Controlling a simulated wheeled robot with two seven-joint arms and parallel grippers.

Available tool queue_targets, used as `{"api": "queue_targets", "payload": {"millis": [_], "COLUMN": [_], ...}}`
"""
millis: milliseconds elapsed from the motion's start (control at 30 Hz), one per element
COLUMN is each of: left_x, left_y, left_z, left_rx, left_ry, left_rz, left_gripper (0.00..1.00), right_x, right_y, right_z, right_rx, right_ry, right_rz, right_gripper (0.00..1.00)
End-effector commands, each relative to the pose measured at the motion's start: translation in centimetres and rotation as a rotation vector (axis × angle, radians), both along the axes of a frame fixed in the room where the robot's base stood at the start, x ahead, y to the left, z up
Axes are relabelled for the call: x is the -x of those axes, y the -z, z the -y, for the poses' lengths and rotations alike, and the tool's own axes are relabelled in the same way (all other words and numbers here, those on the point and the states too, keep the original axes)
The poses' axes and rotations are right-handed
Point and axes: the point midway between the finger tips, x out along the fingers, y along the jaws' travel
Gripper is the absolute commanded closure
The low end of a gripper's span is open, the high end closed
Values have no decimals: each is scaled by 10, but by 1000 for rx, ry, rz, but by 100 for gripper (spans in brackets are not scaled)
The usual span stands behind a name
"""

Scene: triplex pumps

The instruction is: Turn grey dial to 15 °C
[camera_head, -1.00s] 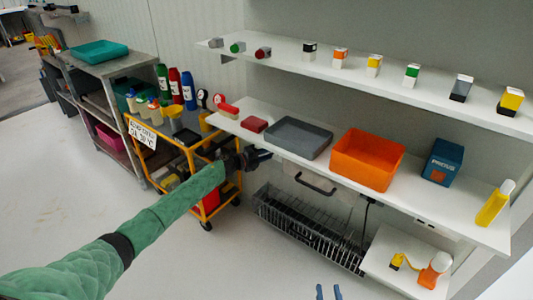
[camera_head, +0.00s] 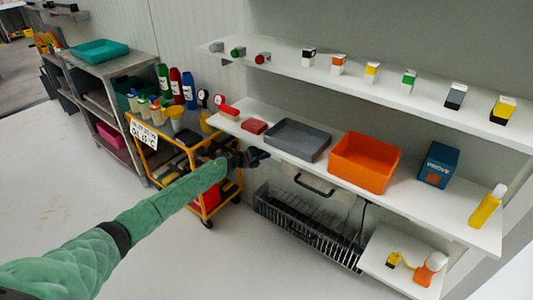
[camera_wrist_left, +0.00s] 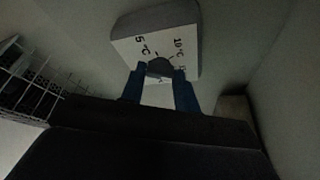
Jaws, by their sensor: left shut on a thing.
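A white box with a grey side, the dial housing (camera_wrist_left: 182,43), is in the left wrist view with black marks "5 °C" and "10 °C" on its face. The small dark grey dial (camera_wrist_left: 160,67) is at the middle of that face. My left gripper (camera_wrist_left: 159,75) has its two blue fingers around the dial, one on each side, shut on it. The dial's pointer and part of the lower marks are hidden or too dark to read. In the head view my left gripper (camera_head: 255,157) is under the front edge of the shelf, and the dial is not visible there. My right gripper is not in view.
Just above my left gripper is the white shelf (camera_head: 232,127) with a grey tray (camera_head: 298,152) and an orange bin (camera_head: 364,178). A yellow cart (camera_head: 160,150) stands close on the left. A wire rack (camera_head: 310,225) is below. The floor at left is clear.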

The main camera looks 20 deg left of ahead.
Motion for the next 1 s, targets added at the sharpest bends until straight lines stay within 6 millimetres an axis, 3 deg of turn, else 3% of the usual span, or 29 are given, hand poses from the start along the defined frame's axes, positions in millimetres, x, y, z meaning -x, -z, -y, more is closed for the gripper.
{"api": "queue_targets", "payload": {"millis": [733,767,833,867,1000], "left_x": [1,1,1,1,1], "left_y": [2,3,2,2,1], "left_z": [2,2,2,2,1], "left_rx": [-31,-31,-31,-31,-30], "left_ry": [2,2,2,2,2], "left_rz": [9,9,9,9,10], "left_gripper": [92,65,52,47,47], "right_x": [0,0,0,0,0], "right_y": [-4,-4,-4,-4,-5], "right_z": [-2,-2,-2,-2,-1], "right_rx": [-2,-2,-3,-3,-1], "right_ry": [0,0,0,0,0], "right_rz": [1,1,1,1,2], "right_gripper": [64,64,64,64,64]}}
